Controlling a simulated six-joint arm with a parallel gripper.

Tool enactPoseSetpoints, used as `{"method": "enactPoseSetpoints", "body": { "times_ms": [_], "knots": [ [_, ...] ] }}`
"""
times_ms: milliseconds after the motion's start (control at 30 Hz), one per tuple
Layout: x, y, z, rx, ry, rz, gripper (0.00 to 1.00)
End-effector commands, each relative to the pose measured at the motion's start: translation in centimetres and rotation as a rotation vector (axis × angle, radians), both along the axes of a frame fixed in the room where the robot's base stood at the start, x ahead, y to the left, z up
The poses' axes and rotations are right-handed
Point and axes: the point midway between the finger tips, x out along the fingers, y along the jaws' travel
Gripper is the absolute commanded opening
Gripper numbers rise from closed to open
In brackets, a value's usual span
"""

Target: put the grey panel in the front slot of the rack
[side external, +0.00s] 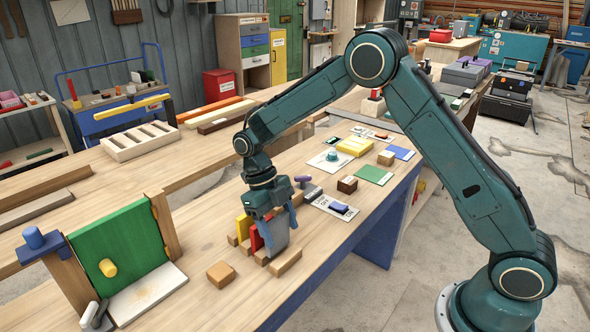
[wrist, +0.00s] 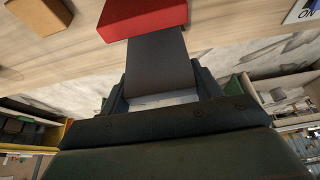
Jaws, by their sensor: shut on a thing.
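The grey panel (side external: 275,238) hangs below my gripper (side external: 277,213), which is shut on it. In the wrist view the panel (wrist: 158,65) stretches away from between my two fingers (wrist: 160,92). The wooden rack (side external: 286,262) stands on the bench below, with a yellow panel (side external: 245,225) and a red panel (side external: 256,238) upright in it. The grey panel is on the near side of the red one, its lower edge close to the front wooden bar. I cannot tell whether that edge is inside the front slot. The red panel's top (wrist: 145,15) shows beyond the grey panel in the wrist view.
A loose wooden block (side external: 221,274) lies left of the rack. A green board (side external: 118,250) with a yellow knob stands farther left. Cards and small blocks, including a dark brown block (side external: 347,185), lie right of and behind the rack. The bench's front edge is close.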

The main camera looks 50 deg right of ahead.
Motion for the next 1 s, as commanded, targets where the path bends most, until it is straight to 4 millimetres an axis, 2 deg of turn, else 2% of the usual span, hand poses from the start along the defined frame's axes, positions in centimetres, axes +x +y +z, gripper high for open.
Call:
{"method": "enactPoseSetpoints", "body": {
  "times_ms": [1000],
  "knots": [
    [0.0, 0.0, -1.2, 0.000, 0.001, 0.000, 0.41]
  ]
}}
